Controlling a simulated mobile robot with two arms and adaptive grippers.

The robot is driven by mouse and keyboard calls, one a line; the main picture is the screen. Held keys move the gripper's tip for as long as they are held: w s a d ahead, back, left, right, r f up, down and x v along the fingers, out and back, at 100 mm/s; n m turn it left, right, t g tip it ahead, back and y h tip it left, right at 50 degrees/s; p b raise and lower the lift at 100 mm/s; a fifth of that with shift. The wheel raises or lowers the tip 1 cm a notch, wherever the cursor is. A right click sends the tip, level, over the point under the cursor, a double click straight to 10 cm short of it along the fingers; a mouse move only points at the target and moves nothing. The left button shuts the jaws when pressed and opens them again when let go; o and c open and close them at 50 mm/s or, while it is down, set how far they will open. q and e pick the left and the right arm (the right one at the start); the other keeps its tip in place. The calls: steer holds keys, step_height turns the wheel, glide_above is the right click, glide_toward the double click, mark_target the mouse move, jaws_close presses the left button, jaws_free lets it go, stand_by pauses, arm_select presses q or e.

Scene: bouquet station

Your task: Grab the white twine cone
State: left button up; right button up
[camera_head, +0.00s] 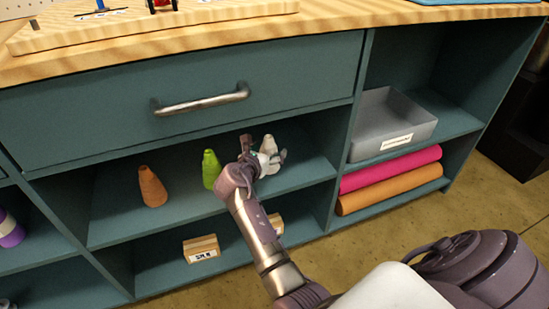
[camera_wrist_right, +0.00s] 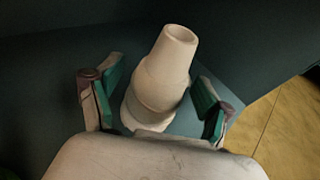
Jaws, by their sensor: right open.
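The white twine cone (camera_head: 269,144) stands on the upper open shelf below the drawer, to the right of a green cone. In the right wrist view the white twine cone (camera_wrist_right: 162,78) stands between the two fingers. My right gripper (camera_head: 265,158) is at the cone and hides its lower part in the head view. In the wrist view the right gripper (camera_wrist_right: 157,97) is open, with a finger on each side of the cone and gaps visible beside it. My left gripper is not in view.
A green cone (camera_head: 210,168) stands close left of my right gripper, and an orange cone (camera_head: 152,187) stands further left. The drawer with its handle (camera_head: 200,101) is above. A grey bin (camera_head: 388,124) and pink (camera_head: 390,170) and orange rolls (camera_head: 390,196) fill the right compartment.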

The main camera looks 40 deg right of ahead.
steer(key=shift+w+d+f, duration=0.1)
steer(key=shift+d+f, duration=0.15)
steer(key=shift+r, duration=0.2)
steer(key=shift+a+r, duration=0.1)
steer(key=c, duration=1.3)
